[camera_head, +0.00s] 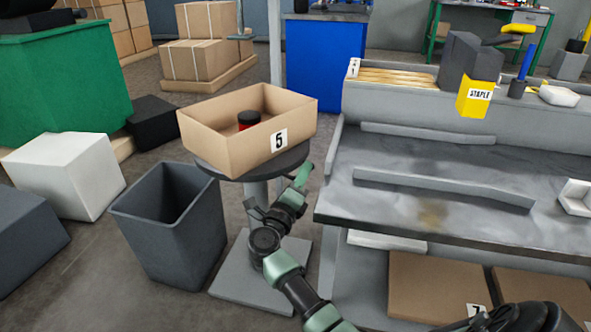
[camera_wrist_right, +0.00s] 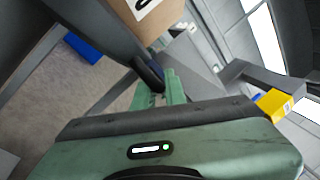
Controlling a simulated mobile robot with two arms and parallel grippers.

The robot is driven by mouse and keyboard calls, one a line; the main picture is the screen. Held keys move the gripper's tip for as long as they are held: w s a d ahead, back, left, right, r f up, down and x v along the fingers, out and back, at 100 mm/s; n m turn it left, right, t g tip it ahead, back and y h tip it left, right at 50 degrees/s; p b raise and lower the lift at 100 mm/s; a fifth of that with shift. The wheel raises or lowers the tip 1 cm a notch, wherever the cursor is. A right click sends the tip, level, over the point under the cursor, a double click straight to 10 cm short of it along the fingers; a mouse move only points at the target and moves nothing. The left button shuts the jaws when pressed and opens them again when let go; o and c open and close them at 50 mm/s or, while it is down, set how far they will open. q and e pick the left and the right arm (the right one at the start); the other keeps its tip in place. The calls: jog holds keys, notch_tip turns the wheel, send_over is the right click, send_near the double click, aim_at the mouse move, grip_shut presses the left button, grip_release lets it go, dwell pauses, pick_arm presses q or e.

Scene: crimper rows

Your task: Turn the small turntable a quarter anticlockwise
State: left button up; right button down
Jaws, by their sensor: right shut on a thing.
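The small turntable (camera_head: 232,170) is a dark round plate on a grey pedestal, left of the workbench. An open cardboard box (camera_head: 222,146) marked 5 stands on it and hides most of its top. My right gripper (camera_head: 302,176) is at the plate's right edge, just beside the box. In the right wrist view, its green fingers (camera_wrist_right: 160,88) are shut on a dark piece (camera_wrist_right: 149,72) at the turntable's edge. The box's corner (camera_wrist_right: 165,28) shows above them. My left gripper is in neither view.
A red and black can (camera_head: 249,120) is in the box. A grey bin (camera_head: 172,225) stands close to the turntable's left, with a white block (camera_head: 66,173) beyond. The grey workbench (camera_head: 440,212) edges the right side. A yellow STAPLE box (camera_head: 479,97) sits on its shelf.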

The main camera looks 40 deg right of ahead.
jog(key=c, duration=1.5)
grip_release()
jog(key=shift+p+v, duration=0.8)
jog(key=shift+v, duration=3.1)
